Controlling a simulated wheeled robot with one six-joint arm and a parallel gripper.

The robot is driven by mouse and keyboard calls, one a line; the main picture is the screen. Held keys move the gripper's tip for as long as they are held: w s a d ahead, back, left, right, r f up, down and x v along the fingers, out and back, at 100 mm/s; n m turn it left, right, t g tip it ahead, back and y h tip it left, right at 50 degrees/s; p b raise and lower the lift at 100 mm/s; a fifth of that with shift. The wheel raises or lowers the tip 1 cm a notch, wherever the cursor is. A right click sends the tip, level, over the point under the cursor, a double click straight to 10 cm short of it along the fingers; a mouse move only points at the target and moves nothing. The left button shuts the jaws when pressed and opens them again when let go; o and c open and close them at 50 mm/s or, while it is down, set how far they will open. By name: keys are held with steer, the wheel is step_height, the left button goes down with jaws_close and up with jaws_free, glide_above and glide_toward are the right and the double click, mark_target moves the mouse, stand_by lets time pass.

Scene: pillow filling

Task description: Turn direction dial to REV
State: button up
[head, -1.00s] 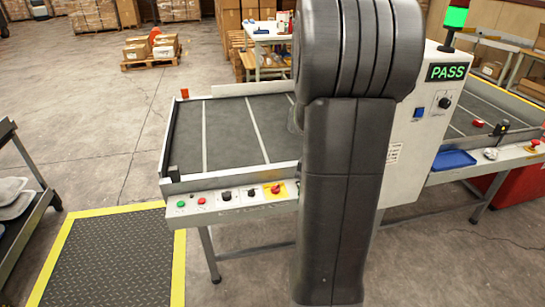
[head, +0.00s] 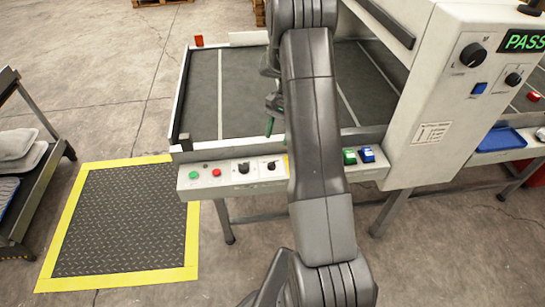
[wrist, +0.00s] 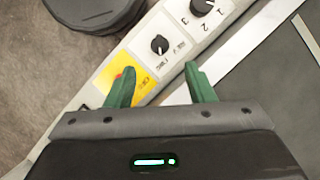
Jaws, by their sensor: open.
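The control strip (head: 224,182) runs along the conveyor's front edge with two black dials. The dial nearer the yellow plate (head: 271,165) has two small labels and shows in the wrist view (wrist: 159,44); I take it as the direction dial. The other dial (head: 243,168), marked 1, 2, 3, shows at the top of the wrist view (wrist: 204,6). My gripper (wrist: 159,70) is open and empty, its green fingers apart with the two-label dial just beyond the gap. Contact is not visible.
A red button on a yellow plate (wrist: 143,86) is partly behind the left finger. Green (head: 193,174) and red (head: 217,172) buttons lie left of the dials. A white cabinet (head: 440,95) with another dial (head: 473,55) stands right. A yellow-edged mat (head: 120,215) lies left.

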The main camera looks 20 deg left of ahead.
mark_target(271, 162)
steer(key=x, duration=0.9)
steer(key=shift+s+f+p, duration=0.1)
steer(key=shift+f+p, duration=0.2)
steer(key=shift+c, duration=0.4)
steer(key=c, duration=0.9)
